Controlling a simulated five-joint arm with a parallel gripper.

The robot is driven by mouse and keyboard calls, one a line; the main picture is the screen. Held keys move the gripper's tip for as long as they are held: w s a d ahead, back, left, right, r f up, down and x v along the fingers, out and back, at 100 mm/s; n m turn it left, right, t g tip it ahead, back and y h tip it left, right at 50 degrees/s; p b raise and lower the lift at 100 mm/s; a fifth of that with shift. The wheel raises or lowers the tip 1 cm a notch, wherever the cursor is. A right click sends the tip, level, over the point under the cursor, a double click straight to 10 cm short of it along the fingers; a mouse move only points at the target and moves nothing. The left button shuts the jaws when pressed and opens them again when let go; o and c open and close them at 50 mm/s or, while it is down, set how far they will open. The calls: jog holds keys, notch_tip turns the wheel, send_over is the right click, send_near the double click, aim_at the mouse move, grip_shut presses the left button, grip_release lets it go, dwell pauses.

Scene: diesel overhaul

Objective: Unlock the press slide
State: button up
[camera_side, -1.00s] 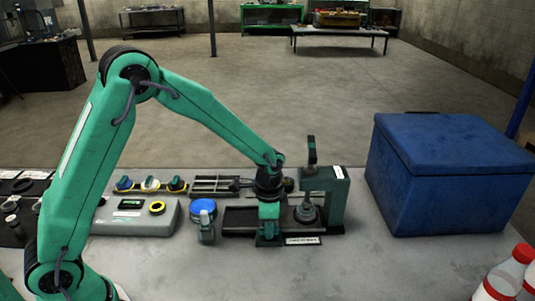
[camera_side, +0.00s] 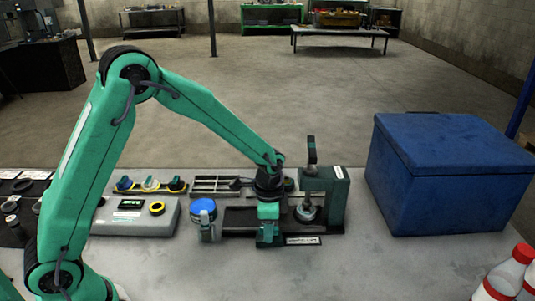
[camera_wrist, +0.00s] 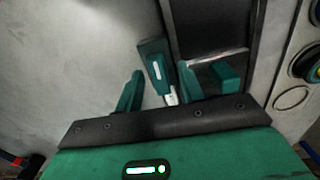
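The press stands on the bench in the side view, with a green column (camera_side: 338,195), a dark slide base (camera_side: 240,219) and an upright black lever (camera_side: 311,150). My gripper (camera_side: 268,240) points down at the front edge of the slide, left of the silver ram (camera_side: 307,212). In the wrist view my gripper (camera_wrist: 158,82) is open. Its two green fingers stand apart, with a small green latch-like part (camera_wrist: 155,63) showing between or just beyond them. I cannot tell whether either finger touches it. A green block (camera_wrist: 226,75) lies to the right, at the dark slide channel.
A blue-topped container (camera_side: 202,209) stands close left of the press. A grey box with a display (camera_side: 130,218) is farther left. A large blue chest (camera_side: 440,175) stands to the right. Red-capped bottles (camera_side: 510,275) are at the front right. The front middle bench is clear.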

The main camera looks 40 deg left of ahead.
jog(key=shift+r, duration=0.1)
jog(key=shift+r, duration=2.65)
jog(key=shift+r, duration=0.1)
jog(key=shift+r, duration=1.9)
jog(key=shift+r, duration=0.1)
jog(key=s+a+r+n+t, duration=0.3)
jog(key=s+a+r+n, duration=0.15)
jog(key=s+r, duration=0.5)
jog(key=s+a+r+n+t, duration=0.1)
jog(key=s+n, duration=0.1)
jog(key=s, duration=0.4)
jog(key=s+a+r+n+t, duration=0.1)
jog(key=s+a+n, duration=0.1)
jog(key=s, duration=0.3)
jog(key=shift+s+a+r+n+t, duration=0.2)
jog(key=shift+s+r+n+t, duration=0.15)
jog(key=shift+n, duration=0.2)
